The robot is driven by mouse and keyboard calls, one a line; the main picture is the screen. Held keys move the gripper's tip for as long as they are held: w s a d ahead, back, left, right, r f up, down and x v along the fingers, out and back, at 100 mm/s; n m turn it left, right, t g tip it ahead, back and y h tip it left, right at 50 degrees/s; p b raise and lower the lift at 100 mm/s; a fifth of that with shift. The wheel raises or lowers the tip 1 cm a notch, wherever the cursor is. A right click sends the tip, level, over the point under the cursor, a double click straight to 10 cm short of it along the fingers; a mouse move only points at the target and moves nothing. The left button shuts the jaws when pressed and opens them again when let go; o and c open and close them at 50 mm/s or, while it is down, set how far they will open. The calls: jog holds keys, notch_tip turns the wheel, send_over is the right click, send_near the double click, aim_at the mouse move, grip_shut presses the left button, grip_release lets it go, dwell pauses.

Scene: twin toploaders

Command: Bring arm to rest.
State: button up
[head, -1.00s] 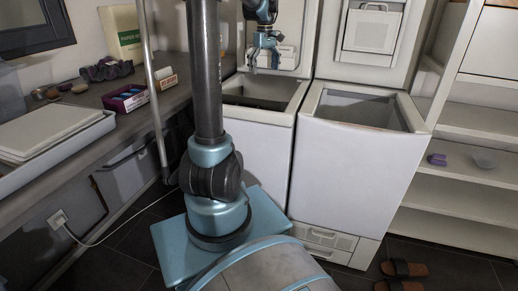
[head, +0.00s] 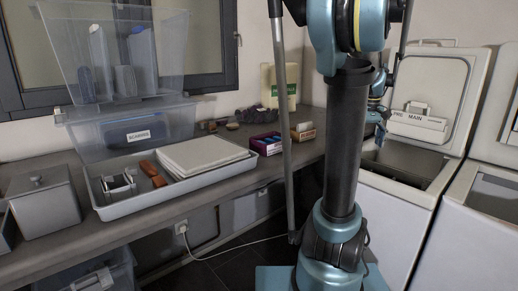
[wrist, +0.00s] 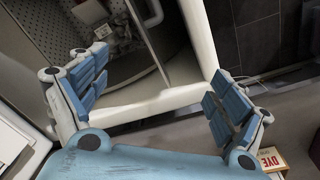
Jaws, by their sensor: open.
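My gripper (wrist: 155,98) is open and empty in the wrist view, its blue-padded fingers wide apart. Beyond the fingers is the white rim of an open toploader (wrist: 150,108), with a perforated grey surface inside at the upper left. In the head view my arm rises in the middle and hides most of the gripper end, which shows only in part behind it at the right. The left toploader (head: 397,208) stands open there, its raised lid (head: 432,88) carrying a dispenser marked PRE and MAIN. The second toploader (head: 485,235) is cut off at the right edge.
A counter (head: 235,180) runs along the left. It holds a white tray (head: 112,213), stacked clear bins (head: 120,75), a grey lidded box (head: 45,205) and small boxes (head: 266,143). A vertical pole (head: 283,110) stands close to my arm. A DYE box (wrist: 270,160) shows lower right in the wrist view.

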jog(key=s+a+f+t, duration=0.1)
jog(key=s+a+f, duration=1.6)
jog(key=s+a, duration=0.2)
jog(key=shift+s+a+t, duration=0.15)
jog(key=shift+a+t, duration=0.15)
jog(key=shift+a, duration=0.8)
jog(key=shift+w+f, duration=0.15)
jog(key=shift+w, duration=0.4)
jog(key=shift+o, duration=1)
jog(key=shift+s, duration=0.1)
